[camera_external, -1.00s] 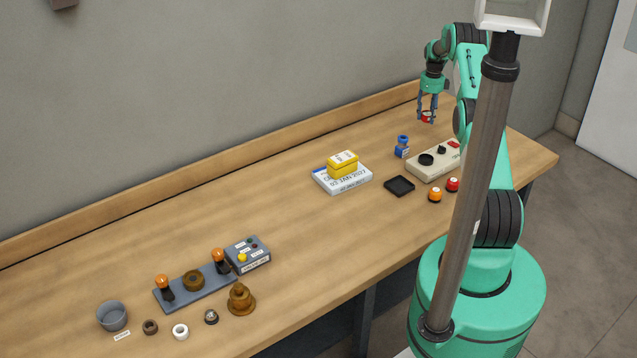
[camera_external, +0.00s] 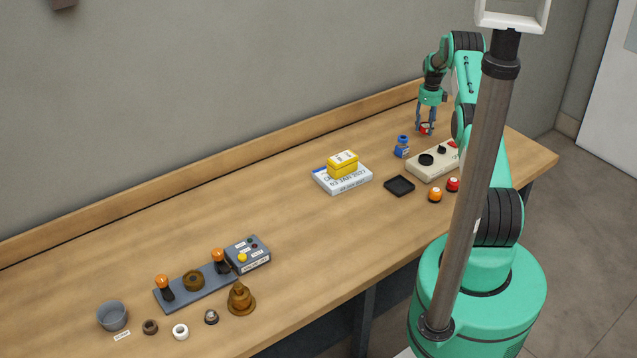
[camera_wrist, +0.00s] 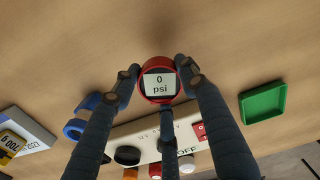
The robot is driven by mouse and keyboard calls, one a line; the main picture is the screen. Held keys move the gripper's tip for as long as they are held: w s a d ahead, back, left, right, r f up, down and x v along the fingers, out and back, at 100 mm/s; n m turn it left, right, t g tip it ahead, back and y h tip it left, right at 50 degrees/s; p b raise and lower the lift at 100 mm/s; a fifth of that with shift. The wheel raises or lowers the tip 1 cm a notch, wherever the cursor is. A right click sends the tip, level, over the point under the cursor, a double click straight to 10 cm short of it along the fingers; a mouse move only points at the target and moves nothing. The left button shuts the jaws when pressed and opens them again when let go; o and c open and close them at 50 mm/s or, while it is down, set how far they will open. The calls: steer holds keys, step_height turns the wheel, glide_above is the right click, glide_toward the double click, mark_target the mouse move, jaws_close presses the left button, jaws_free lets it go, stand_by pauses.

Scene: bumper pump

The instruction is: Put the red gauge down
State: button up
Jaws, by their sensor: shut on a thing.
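The red gauge (camera_wrist: 159,101) is round, with a red rim and a pale display reading "0 psi" in the wrist view. My gripper (camera_wrist: 158,80) has its fingers closed around the gauge's rim. In the external view my gripper (camera_external: 425,131) points down at the far right end of the table, with the red gauge (camera_external: 425,127) between its fingertips. The gauge is low, at or just above the wood; I cannot tell whether it touches.
A green tray (camera_wrist: 263,102) lies to the right in the wrist view. A yellow box (camera_external: 342,164) sits on a calendar block (camera_external: 341,181). Bare wood surrounds the gauge.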

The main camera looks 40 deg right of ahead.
mark_target(412, 139)
steer(key=shift+f, duration=0.1)
steer(key=shift+f, duration=1.95)
steer(key=shift+f, duration=0.2)
steer(key=o, duration=1.3)
steer(key=shift+c, duration=0.2)
steer(key=shift+r, duration=0.2)
step_height(412, 139, up, 12)
steer(key=shift+f, duration=0.1)
